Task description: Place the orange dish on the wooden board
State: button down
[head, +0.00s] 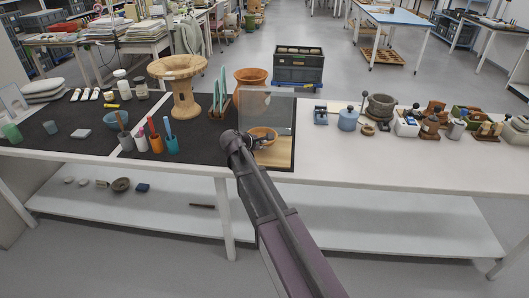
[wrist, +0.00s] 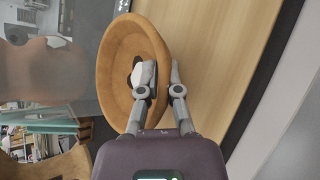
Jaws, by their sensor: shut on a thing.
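The orange dish (wrist: 118,55) is a round, shallow bowl in the wrist view, with its rim between the two fingers of my gripper (wrist: 162,75). My gripper is shut on the dish's near right wall, one finger inside the bowl and one outside. In the head view the dish (head: 262,134) shows just past the end of my arm, over the wooden board (head: 280,158). The pale wooden board (wrist: 225,60) fills the right of the dish in the wrist view. I cannot tell whether the dish touches the board.
A clear upright panel (head: 267,104) stands behind the board. A larger orange bowl (head: 250,76), a rack with green plates (head: 219,95) and a wooden stand (head: 184,90) are close to the left. Pots and small tools stand right; white table (head: 350,160) is bare in front of them.

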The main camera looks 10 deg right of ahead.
jog(key=shift+f+b, duration=1.15)
jog(key=shift+f, duration=0.25)
jog(key=shift+f, duration=0.1)
jog(key=c, duration=1.1)
grip_release()
jog(key=shift+s+a+r+p, duration=0.35)
jog(key=shift+a+r+p, duration=0.05)
jog(key=shift+r+p, duration=0.15)
jog(key=p+v, duration=0.5)
jog(key=v, duration=0.5)
jog(key=shift+s+a+r, duration=0.1)
jog(key=shift+s+a, duration=0.1)
jog(key=shift+a, duration=0.1)
